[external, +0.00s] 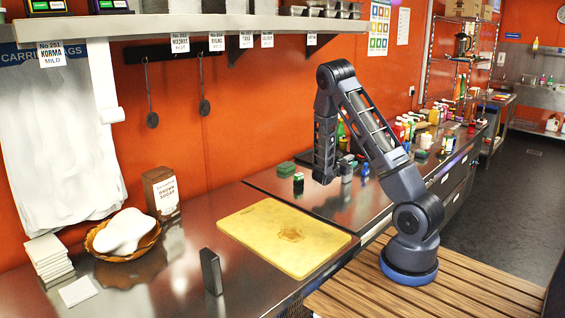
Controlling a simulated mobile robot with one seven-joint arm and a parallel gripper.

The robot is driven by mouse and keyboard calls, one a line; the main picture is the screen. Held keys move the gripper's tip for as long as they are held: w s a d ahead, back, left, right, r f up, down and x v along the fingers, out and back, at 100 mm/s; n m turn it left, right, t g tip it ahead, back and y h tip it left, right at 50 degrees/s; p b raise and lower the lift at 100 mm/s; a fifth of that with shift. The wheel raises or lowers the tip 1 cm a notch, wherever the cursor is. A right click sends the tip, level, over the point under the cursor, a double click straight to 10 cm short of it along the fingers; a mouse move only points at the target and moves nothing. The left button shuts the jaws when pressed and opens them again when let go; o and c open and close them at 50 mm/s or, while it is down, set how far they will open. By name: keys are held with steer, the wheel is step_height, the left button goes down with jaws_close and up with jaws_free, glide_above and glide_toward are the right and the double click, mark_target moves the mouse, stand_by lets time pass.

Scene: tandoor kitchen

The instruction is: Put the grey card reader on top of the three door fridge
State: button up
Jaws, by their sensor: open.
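A dark grey upright slab (211,272), which looks like the card reader, stands on the steel counter at the front left. A steel unit with door or drawer fronts runs to the back right; its flat top (345,207) looks like the fridge top, but I cannot count its doors. My gripper (324,180) points down above this top, to the right of and well behind the slab. It is open, with nothing seen between its fingers. The fingertips are small and dark, so their exact height is hard to tell.
A yellow cutting board (275,240) lies between the slab and my arm. A basket (125,235) with a white bag, a brown sugar box (161,192) and white napkins (48,258) are at left. Small jars (298,183), a green sponge (286,169) and several bottles crowd the back. A shelf (190,27) overhangs.

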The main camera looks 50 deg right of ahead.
steer(key=a, duration=1.1)
steer(key=s+a+r+m+t+y, duration=0.4)
steer(key=s+a+r+m+y, duration=1.3)
steer(key=s+a+r, duration=0.7)
steer(key=s+a, duration=0.1)
steer(key=s, duration=0.2)
steer(key=shift+a+r+m+y, duration=0.25)
steer(key=shift+a+m+y, duration=0.05)
steer(key=shift+m, duration=0.1)
steer(key=shift+o, duration=0.4)
steer(key=shift+s+a+r+t, duration=0.3)
steer(key=shift+a, duration=0.2)
steer(key=shift+w, duration=0.1)
